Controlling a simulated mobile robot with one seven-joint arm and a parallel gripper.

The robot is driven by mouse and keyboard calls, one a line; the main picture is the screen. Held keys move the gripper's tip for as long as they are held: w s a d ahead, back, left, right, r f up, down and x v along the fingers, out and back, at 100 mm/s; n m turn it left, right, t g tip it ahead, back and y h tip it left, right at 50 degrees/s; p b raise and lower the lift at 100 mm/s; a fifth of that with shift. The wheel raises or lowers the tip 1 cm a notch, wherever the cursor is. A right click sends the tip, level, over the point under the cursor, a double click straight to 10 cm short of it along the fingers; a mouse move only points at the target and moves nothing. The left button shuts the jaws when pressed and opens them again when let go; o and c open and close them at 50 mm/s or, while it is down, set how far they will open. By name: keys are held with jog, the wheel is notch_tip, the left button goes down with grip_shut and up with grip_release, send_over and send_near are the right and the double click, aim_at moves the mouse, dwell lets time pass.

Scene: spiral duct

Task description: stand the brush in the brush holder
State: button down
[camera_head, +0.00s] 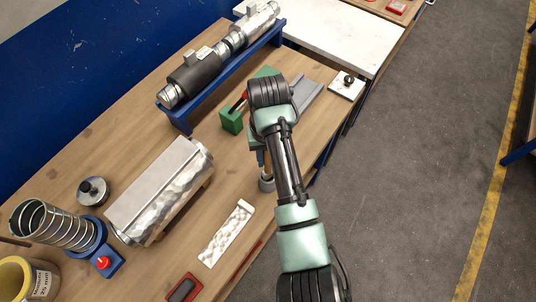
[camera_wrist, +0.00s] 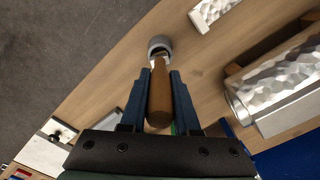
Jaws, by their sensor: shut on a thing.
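My gripper (camera_wrist: 159,95) is shut on the brush (camera_wrist: 160,97), with one blue finger on each side of its brown wooden handle. The far end of the brush, with a pale metal-like band, points at the round grey brush holder (camera_wrist: 159,43). That end overlaps the holder's opening in the wrist view; I cannot tell whether it is inside or just above. In the head view the grey holder (camera_head: 267,184) stands on the wooden bench beside my arm, just below my gripper (camera_head: 262,163). My arm hides most of the brush there.
A dented silver duct box (camera_head: 160,190) lies left of the holder. A white dimpled strip (camera_head: 227,232) lies in front. A green block (camera_head: 232,119) and a grey rail (camera_head: 308,95) are behind my wrist. The bench's right edge is close to the holder.

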jog(key=shift+f+b, duration=0.85)
jog(key=shift+f, duration=0.75)
jog(key=c, duration=0.6)
grip_release()
jog(key=shift+o, duration=0.2)
jog(key=shift+r, duration=0.1)
notch_tip(320, 180, up, 12)
jog(key=p, duration=0.3)
jog(key=shift+f, duration=0.25)
jog(key=shift+r+p, duration=0.7)
jog(key=shift+p, duration=0.1)
